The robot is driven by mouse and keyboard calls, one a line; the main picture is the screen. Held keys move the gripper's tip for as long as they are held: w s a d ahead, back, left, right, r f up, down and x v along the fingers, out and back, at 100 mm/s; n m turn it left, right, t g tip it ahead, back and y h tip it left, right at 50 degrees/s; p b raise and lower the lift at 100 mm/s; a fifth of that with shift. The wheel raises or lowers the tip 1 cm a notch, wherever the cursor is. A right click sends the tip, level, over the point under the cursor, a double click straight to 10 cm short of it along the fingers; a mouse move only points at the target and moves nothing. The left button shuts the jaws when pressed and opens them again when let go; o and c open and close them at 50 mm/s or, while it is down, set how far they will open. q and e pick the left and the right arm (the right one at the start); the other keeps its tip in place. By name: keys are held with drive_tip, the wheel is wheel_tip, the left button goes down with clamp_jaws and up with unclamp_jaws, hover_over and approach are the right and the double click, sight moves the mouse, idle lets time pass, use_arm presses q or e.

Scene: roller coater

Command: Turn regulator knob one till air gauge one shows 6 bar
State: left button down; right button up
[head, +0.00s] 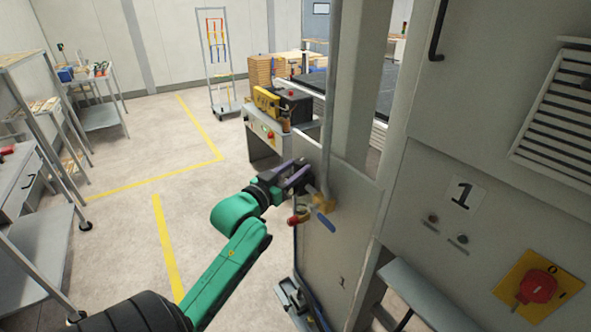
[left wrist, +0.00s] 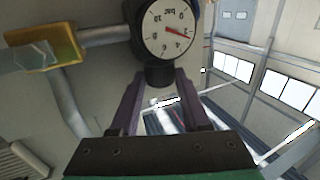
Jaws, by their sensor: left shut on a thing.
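Air gauge one (left wrist: 168,29) is a round white dial in a black case, seen upside down at the top of the left wrist view. Its red needle points right and slightly down in that picture; the numeral there is too small to read surely. Regulator knob one (left wrist: 160,74) is the dark round piece just below the dial. My left gripper (left wrist: 159,82) has its two purple fingers on either side of the knob, shut on it. In the head view my left gripper (head: 303,182) is at the side of the grey machine, hiding the knob and gauge. My right gripper is not in view.
A yellow fitting (head: 323,203) with a pipe, a red handle (head: 297,219) and a blue handle (head: 326,222) sit close to the gripper. The grey machine (head: 345,245) fills the right side, with a red switch (head: 538,287). Open floor (head: 130,225) lies left.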

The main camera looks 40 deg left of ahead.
use_arm(q)
drive_tip(key=m+h, duration=0.2)
drive_tip(key=h, duration=0.2)
drive_tip(key=shift+a+f+m, duration=0.2)
drive_tip(key=shift+a+m, duration=0.05)
drive_tip(key=shift+m, duration=0.15)
drive_tip(key=m+h, duration=0.1)
drive_tip(key=h, duration=0.1)
drive_tip(key=m+g+h+p, duration=0.1)
drive_tip(key=h, duration=0.1)
drive_tip(key=shift+w+a, duration=0.15)
drive_tip(key=shift+a, duration=0.2)
drive_tip(key=m+h, duration=0.1)
drive_tip(key=m+g+h+b, duration=0.1)
drive_tip(key=shift+w+a+h, duration=0.15)
drive_tip(key=shift+h, duration=0.15)
drive_tip(key=m+g+h+b, duration=0.2)
drive_tip(key=b, duration=0.2)
drive_tip(key=m+g+h+b, duration=0.2)
drive_tip(key=b, duration=0.2)
drive_tip(key=m+g+h+b, duration=0.1)
drive_tip(key=g+h+b, duration=0.1)
drive_tip(key=b, duration=0.2)
drive_tip(key=shift+w+a+f+m+g, duration=0.3)
drive_tip(key=shift+w+a+f+m, duration=0.05)
drive_tip(key=shift+w+f+m, duration=0.05)
drive_tip(key=shift+w+a+r+m+g+h+b, duration=0.1)
drive_tip(key=shift+r+m+g+h+b, duration=0.15)
drive_tip(key=shift+m+g+h+b, duration=0.9)
